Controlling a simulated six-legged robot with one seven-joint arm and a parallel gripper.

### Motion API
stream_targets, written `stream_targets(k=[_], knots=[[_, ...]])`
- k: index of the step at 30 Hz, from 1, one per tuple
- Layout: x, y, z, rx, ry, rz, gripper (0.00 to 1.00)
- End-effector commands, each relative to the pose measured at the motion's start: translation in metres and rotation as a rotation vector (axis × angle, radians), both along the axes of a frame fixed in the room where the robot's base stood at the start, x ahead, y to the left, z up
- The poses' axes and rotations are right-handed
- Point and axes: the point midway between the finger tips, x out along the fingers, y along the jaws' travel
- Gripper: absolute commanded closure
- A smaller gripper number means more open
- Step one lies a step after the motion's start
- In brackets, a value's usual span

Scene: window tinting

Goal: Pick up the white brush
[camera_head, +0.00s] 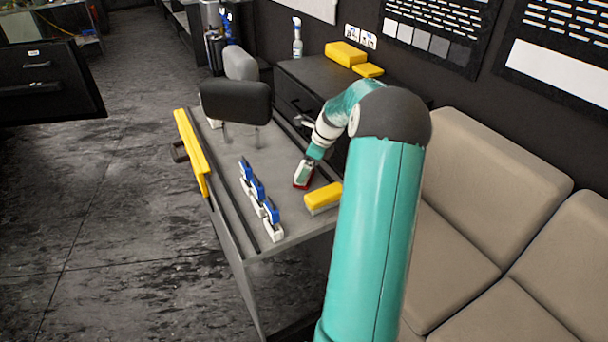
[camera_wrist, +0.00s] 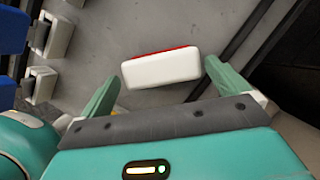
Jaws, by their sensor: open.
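The white brush (camera_wrist: 160,69) is a white block with a red strip along its far edge. It lies on the grey table top, slightly tilted in the wrist view. In the head view only part of the brush (camera_head: 301,182) shows, with red at its base, below my gripper (camera_head: 307,172). In the wrist view my gripper (camera_wrist: 160,80) is open, with one green finger near each end of the brush. The right fingertip is very close to the brush's right end. I cannot tell whether either finger touches it.
Several blue-and-white tools (camera_head: 258,192) stand in a row to the left on the table (camera_head: 229,190). A yellow block (camera_head: 323,198) lies just right of the brush. A yellow level-like bar (camera_head: 192,150) is at the left edge. A beige sofa (camera_head: 450,230) is at the right.

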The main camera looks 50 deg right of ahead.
Motion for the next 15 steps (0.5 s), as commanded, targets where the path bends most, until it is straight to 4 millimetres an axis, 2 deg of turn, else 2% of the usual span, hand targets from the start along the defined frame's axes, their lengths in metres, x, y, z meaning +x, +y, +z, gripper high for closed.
stream_targets(k=[3,6,13,14,15], knots=[[0.006,0.002,-0.020,0.004,0.002,0.000,0.00],[0.010,0.004,-0.030,0.004,0.001,-0.001,0.00],[0.012,0.005,-0.033,0.000,0.000,0.000,0.00],[0.012,0.005,-0.033,0.000,0.000,0.000,0.02],[0.012,0.005,-0.033,0.000,0.000,0.000,0.10]])
